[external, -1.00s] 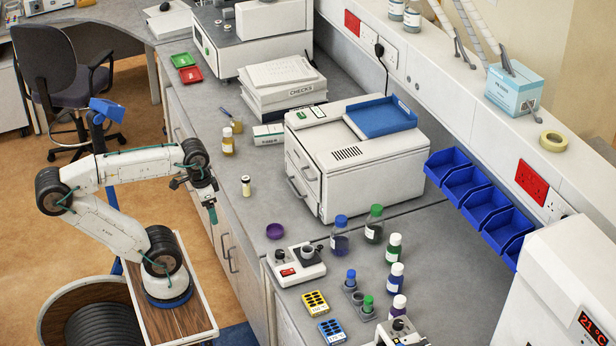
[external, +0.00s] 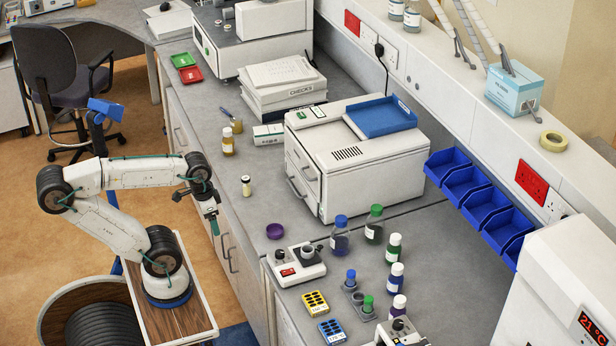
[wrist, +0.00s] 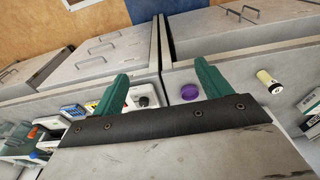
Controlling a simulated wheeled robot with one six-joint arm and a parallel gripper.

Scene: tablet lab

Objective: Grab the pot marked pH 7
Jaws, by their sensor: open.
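A yellow bottle (external: 228,143) with a white cap stands farther back. No pH mark is readable on either, so I cannot tell which is pH 7. My gripper (external: 213,226) is at the bench's front edge, left of and nearer than the small pot, apart from it. Its two green fingers are spread and empty in the wrist view (wrist: 162,82).
A purple lid (external: 275,231) lies on the bench near a white device (external: 296,268). Several capped bottles stand farther right. A large white machine (external: 370,160) stands behind the small pot. The bench around that pot is mostly clear.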

